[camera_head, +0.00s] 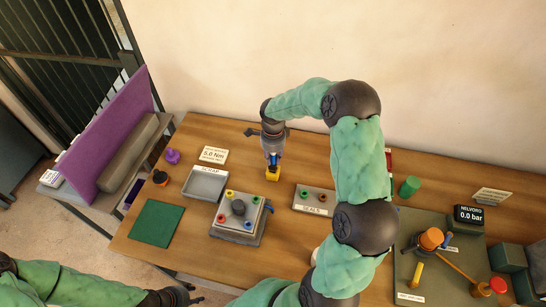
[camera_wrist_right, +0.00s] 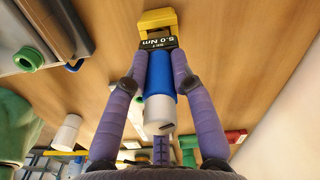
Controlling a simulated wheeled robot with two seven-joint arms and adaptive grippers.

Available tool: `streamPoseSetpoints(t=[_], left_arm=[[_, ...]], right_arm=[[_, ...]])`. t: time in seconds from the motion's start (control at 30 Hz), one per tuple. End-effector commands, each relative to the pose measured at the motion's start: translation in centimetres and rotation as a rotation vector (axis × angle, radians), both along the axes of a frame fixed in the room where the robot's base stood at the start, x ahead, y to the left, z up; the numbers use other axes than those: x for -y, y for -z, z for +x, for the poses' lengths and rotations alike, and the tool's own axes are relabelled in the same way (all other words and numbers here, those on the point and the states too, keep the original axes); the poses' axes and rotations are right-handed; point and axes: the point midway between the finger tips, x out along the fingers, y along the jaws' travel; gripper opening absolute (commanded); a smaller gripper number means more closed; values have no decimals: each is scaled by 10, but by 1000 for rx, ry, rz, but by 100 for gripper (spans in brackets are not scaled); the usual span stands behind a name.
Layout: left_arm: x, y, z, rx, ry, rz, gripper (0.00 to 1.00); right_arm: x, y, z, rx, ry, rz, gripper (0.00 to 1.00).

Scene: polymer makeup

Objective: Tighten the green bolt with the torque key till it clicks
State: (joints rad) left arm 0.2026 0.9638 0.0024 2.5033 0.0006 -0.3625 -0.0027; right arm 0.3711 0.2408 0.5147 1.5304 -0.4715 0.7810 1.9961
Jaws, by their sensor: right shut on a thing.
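The torque key (camera_head: 273,158) has a blue handle and stands upright at a small yellow holder (camera_head: 273,174) on the table. In the right wrist view its blue handle (camera_wrist_right: 160,72), pale end and "5.0 Nm" label show, with the yellow holder (camera_wrist_right: 157,20) beyond. My right gripper (camera_head: 272,150) is shut on the handle, one finger on each side. The green bolt (camera_head: 256,200) is on a grey block (camera_head: 236,235), left of and nearer than the key, with yellow, red and blue bolts. My left gripper (camera_head: 184,297) is low at the left, its jaws unclear.
A scrap tray (camera_head: 190,194), a green mat (camera_head: 155,223) and a "5.0 Nm" sign (camera_head: 213,154) lie left. A seals tray (camera_head: 300,205) sits right of the block. My right arm crosses the middle. A pressure display (camera_head: 469,215) and orange-handled fixture stand far right.

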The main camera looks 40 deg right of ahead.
Motion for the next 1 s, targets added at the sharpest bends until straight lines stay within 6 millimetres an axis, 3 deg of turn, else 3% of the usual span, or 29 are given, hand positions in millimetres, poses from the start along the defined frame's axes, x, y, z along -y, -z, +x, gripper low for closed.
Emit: streamPoseSetpoints(t=[0.67, 0.7, 0.77, 1.0], left_arm=[[0, 13, 0, 0, 0, 0, 40], [0, 13, 0, 0, 0, 0, 40], [0, 12, 0, 0, 0, 0, 40], [0, 12, 0, 0, 0, 0, 40]], right_arm=[[0, 15, 0, 1, 0, 0, 0], [0, 14, 0, 1, 0, 0, 34], [0, 14, 0, 1, 0, 0, 51], [0, 14, 0, 1, 0, 0, 53]])
